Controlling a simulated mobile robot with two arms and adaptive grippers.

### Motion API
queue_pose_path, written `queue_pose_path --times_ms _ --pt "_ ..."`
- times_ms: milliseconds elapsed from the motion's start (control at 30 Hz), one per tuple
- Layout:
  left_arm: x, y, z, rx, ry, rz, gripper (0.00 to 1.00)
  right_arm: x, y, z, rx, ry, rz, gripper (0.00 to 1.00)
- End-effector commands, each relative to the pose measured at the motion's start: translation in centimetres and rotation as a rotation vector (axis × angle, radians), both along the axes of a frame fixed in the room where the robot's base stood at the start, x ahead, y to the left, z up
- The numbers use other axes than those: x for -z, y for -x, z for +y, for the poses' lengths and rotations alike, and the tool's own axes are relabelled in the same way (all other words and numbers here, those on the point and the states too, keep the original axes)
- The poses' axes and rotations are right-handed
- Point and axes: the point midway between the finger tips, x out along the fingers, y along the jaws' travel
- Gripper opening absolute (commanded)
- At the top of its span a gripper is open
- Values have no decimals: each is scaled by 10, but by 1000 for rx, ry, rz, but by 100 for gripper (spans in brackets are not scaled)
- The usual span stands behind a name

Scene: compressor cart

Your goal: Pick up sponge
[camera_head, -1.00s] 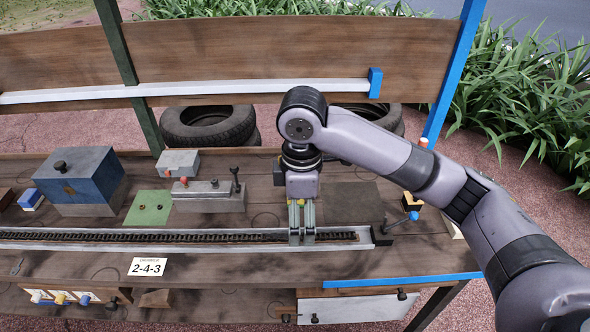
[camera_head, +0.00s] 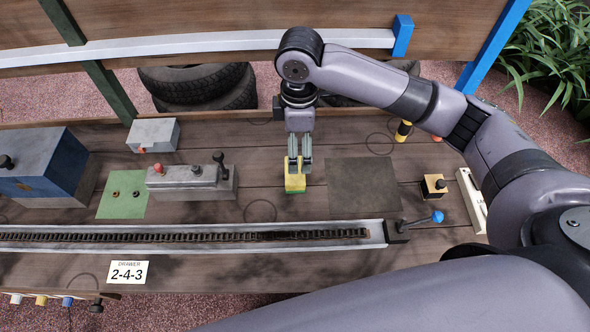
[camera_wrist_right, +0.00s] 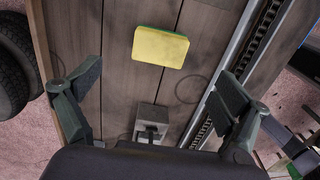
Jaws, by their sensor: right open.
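The sponge (camera_head: 295,183) is yellow with a green layer. It lies flat on the wooden bench top, behind the chain track. In the right wrist view the sponge (camera_wrist_right: 160,47) shows whole, beyond and between the spread fingers and touched by neither. My right gripper (camera_head: 300,165) points down at the sponge in the head view, its fingers overlapping the sponge's far part. In the right wrist view my right gripper (camera_wrist_right: 158,85) is open and empty. My left gripper is not in view.
A chain track (camera_head: 190,238) runs along the bench's front. A grey block with knobs (camera_head: 192,183) stands left of the sponge. A dark mat (camera_head: 363,186) lies to its right. A blue-knobbed lever (camera_head: 437,217) and a small yellow box (camera_head: 434,187) are farther right.

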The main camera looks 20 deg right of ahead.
Motion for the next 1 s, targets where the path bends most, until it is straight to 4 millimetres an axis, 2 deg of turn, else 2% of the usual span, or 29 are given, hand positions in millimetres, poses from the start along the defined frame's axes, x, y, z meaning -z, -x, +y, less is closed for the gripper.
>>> queue_pose_path --times_ms 100,233,433,800,1000 --pt "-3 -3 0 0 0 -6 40 26 1 0 0 1 4 94" --pt "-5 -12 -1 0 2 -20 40 46 0 0 0 0 2 94" --pt "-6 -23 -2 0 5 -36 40 59 0 1 -2 -1 1 94" --pt "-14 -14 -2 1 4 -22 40 106 2 8 0 1 0 94" --pt "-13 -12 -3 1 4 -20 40 110 2 8 -2 1 -2 94"
